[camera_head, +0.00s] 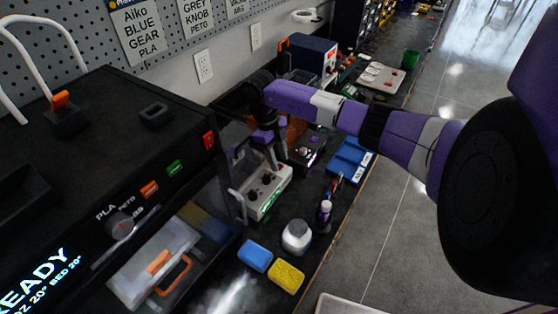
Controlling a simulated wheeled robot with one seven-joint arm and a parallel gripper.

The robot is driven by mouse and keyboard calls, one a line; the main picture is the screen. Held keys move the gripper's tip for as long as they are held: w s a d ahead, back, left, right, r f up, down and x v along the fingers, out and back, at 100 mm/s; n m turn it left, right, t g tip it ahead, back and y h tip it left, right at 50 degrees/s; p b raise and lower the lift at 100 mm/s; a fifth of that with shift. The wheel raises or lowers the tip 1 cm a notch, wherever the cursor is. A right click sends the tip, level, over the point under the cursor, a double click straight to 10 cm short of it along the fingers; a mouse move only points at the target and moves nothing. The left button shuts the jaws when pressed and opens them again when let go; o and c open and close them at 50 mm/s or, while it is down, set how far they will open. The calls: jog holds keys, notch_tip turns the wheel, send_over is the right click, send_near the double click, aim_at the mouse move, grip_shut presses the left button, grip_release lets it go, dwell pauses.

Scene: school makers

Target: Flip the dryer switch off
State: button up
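My arm reaches in from the right, and my gripper (267,137) points down over the bench beyond the black machine. Its fingertips are small and partly hidden, so I cannot tell whether they are open or shut. Just below it is a pale control box (266,192) with dark knobs and a green-lit strip. Behind that is a small dark device (306,151) with a light knob, near an orange round shape. I cannot tell which of these is the dryer, and no switch is clearly readable as its own.
The black machine (100,150) at left shows READY, with a red rocker switch (208,140). A white jar (297,236), a dark bottle (324,212), a blue sponge (255,255) and a yellow sponge (286,277) stand in front. A blue tray (350,157) lies to the right. The floor at right is clear.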

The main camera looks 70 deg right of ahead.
jog(key=b+v, duration=0.1)
jog(key=v, duration=0.5)
jog(key=shift+r, duration=0.4)
